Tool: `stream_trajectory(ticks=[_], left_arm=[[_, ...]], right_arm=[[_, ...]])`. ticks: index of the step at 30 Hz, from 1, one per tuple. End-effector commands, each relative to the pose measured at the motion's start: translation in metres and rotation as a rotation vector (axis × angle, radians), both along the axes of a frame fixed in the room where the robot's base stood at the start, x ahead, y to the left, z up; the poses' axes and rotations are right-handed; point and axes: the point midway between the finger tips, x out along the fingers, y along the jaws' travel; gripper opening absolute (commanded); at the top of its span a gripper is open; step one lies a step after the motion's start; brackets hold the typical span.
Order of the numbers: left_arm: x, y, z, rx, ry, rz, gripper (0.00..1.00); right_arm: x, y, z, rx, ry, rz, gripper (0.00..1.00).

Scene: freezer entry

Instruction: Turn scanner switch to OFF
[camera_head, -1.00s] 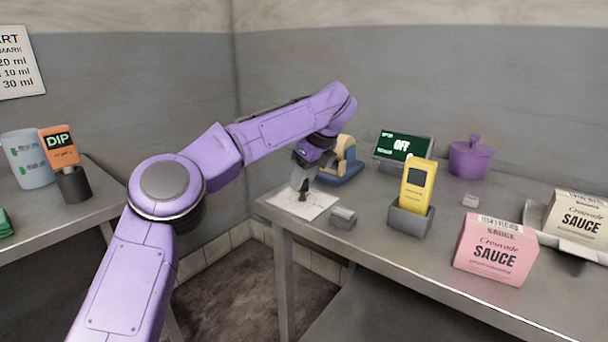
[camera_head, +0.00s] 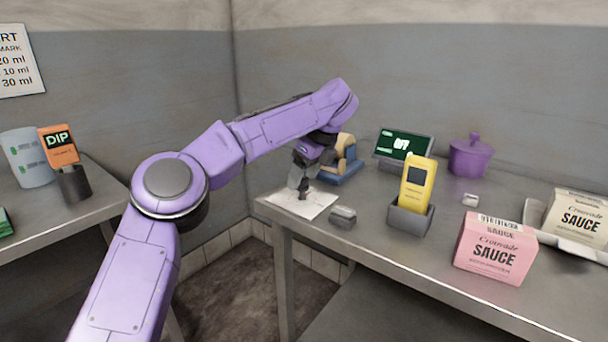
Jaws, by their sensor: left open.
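A yellow handheld scanner (camera_head: 417,182) with a dark screen stands tilted in a grey holder (camera_head: 410,218) on the right metal table. No switch on it can be made out at this size. A dark green display (camera_head: 403,146) behind it appears to read "OFF". My left gripper (camera_head: 303,192) points down over a white sheet (camera_head: 301,203) near the table's left corner, to the left of the scanner and apart from it. It is open with nothing seen in it; its fingertips are small and partly unclear. My right gripper is out of view.
A small grey block (camera_head: 343,217) lies between the sheet and the holder. A tape dispenser (camera_head: 345,162) stands behind my left gripper. A purple pot (camera_head: 470,157), a pink sauce box (camera_head: 496,249) and another sauce box (camera_head: 573,222) stand to the right. A left table (camera_head: 95,208) holds the DIP device.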

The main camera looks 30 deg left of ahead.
Motion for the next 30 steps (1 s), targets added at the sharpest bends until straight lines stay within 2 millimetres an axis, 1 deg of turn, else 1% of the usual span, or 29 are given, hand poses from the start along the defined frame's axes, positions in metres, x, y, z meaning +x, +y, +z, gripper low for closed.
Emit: stream_trajectory(ticks=[9,13,17,30], left_arm=[[-0.001,-0.027,0.07,0.002,-0.005,0.0,0.68],[-0.002,-0.035,0.089,0.001,-0.003,0.002,0.68],[-0.002,-0.038,0.095,0.0,-0.002,0.0,0.68],[-0.002,-0.039,0.094,0.0,-0.002,0.0,0.68]], right_arm=[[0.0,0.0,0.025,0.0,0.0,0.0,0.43],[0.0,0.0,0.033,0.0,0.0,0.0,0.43],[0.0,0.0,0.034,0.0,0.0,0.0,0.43],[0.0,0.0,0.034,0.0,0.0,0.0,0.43]])
